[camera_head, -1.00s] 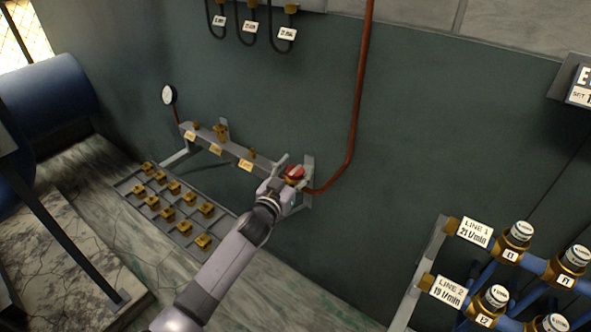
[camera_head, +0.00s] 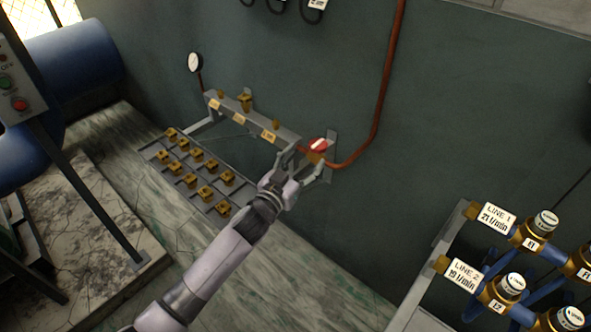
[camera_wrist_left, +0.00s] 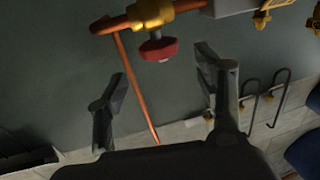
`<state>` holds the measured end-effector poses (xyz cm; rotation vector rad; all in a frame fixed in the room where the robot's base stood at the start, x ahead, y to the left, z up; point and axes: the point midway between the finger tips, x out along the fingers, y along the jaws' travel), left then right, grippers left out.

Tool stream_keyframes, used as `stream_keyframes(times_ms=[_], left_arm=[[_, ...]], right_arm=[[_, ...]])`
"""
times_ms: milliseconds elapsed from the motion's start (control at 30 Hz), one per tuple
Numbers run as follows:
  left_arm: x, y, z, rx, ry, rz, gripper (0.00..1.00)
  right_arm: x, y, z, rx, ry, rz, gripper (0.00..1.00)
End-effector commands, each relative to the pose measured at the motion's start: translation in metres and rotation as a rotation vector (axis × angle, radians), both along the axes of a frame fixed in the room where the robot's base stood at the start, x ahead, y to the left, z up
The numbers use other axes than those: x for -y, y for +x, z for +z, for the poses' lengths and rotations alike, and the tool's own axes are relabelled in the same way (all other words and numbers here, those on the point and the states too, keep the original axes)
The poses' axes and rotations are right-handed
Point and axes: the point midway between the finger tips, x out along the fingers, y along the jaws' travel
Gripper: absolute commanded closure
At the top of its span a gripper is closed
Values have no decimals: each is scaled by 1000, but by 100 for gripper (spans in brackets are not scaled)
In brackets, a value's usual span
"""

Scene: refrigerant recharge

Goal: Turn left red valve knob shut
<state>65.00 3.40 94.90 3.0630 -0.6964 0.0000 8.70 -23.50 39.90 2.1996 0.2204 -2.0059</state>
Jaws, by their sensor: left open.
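The red valve knob (camera_head: 318,145) is at the right end of the wall-mounted manifold bar (camera_head: 252,118), where the copper pipe joins. In the left wrist view the red knob (camera_wrist_left: 158,49) sits on a brass valve body (camera_wrist_left: 152,12), ahead of the fingers and between their lines. My left gripper (camera_head: 306,168) is just below the knob in the head view. In the wrist view its two fingers (camera_wrist_left: 160,85) are spread wide with nothing between them. The knob appears apart from both fingers. My right gripper is not in view.
A copper pipe (camera_head: 384,100) runs up the wall. A rack of brass fittings (camera_head: 195,168) lies below the manifold at left. A pressure gauge (camera_head: 195,62) stands above the bar. Labelled line valves (camera_head: 512,262) stand at the lower right.

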Motion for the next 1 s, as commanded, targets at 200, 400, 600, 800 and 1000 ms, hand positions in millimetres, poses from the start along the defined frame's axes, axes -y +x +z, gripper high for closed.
stream_keyframes(times_ms=[200, 400, 600, 800, 1000], left_arm=[[-14, -29, -1, -1, 0, 1, 38], [-18, -38, 0, 0, 0, 0, 38], [-18, -38, 0, 0, 0, 0, 38], [-18, -38, 0, 0, 0, 0, 38], [-27, -47, -10, -52, 9, 46, 38]], right_arm=[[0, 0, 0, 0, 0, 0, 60], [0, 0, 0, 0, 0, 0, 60], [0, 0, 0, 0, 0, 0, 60], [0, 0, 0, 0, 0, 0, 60], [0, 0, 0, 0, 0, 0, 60]])
